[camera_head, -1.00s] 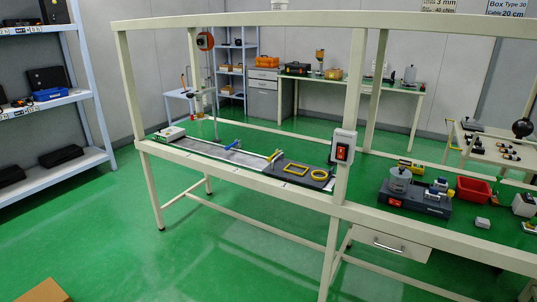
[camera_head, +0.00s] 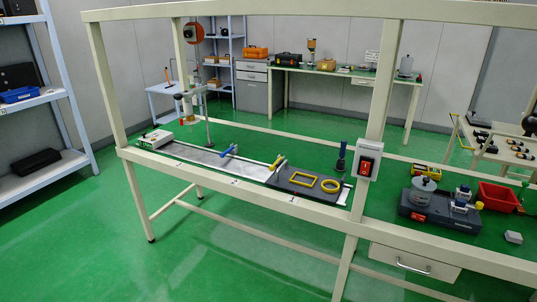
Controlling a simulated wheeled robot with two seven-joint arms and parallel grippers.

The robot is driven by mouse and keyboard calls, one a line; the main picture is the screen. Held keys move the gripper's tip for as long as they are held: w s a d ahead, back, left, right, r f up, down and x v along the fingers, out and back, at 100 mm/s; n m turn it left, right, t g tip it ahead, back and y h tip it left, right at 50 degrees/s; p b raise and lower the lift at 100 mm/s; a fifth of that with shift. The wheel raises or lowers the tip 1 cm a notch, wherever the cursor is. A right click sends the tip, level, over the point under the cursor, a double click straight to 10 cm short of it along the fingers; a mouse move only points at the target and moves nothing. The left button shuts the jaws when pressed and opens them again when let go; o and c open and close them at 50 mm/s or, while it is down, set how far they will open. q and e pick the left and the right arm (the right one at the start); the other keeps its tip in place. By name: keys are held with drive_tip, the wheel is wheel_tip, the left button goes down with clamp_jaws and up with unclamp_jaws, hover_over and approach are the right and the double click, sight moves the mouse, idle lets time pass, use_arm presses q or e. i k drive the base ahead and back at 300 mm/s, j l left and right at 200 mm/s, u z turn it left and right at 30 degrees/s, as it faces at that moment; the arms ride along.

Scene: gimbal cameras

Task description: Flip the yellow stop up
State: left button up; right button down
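The yellow stop (camera_head: 277,163) is a small yellow piece on the long grey rail plate (camera_head: 215,158) on the workbench, at the left edge of a dark board. It looks slanted; at this distance I cannot tell its exact position. A blue piece (camera_head: 229,150) of similar shape sits further left on the same plate. Neither of my grippers is in the view.
The dark board (camera_head: 312,195) carries a yellow rectangle (camera_head: 303,180) and a yellow ring (camera_head: 331,185). A post with a red switch (camera_head: 366,166) stands to the right. A red bin (camera_head: 497,197) lies further right. Green floor (camera_head: 110,250) is clear in front of the bench.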

sight(271, 169)
drive_tip(key=i+j+z, duration=0.15)
drive_tip(key=i+j, duration=0.55)
drive_tip(key=i, duration=0.15)
drive_tip(key=i+j+z, duration=0.15)
drive_tip(key=i+j, duration=0.65)
drive_tip(key=i+j+z, duration=0.15)
drive_tip(key=i+j, duration=0.6)
drive_tip(key=j, duration=0.15)
